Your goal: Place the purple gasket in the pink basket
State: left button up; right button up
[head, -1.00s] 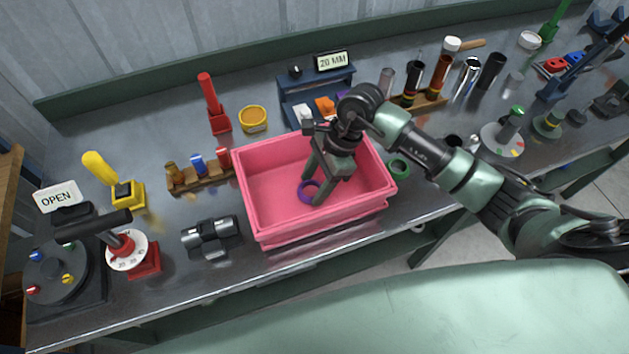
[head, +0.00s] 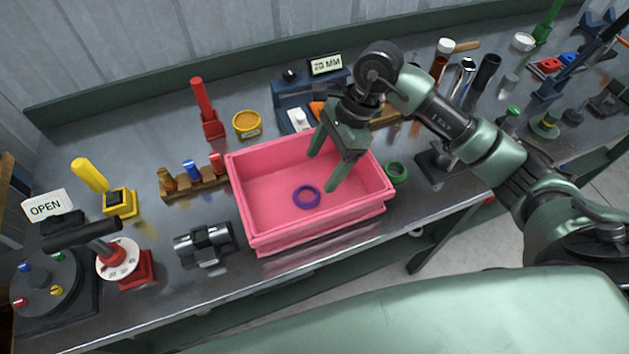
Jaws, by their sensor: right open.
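The purple gasket (head: 306,197) is a small ring lying on the floor of the pink basket (head: 262,240). The basket stands near the front edge of the metal bench. My right gripper (head: 323,172) is open and empty, above the right part of the basket and apart from the gasket, which is to the left of and below the fingers. My left gripper is not in view.
A green ring (head: 397,172) lies just right of the basket. A dark clamp-like block (head: 204,246) stands to its left, a rack with coloured pieces (head: 194,185) at the back left. A blue station with a display (head: 325,65) stands behind.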

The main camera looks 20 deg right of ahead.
jog(key=v, duration=0.4)
dwell(0.4)
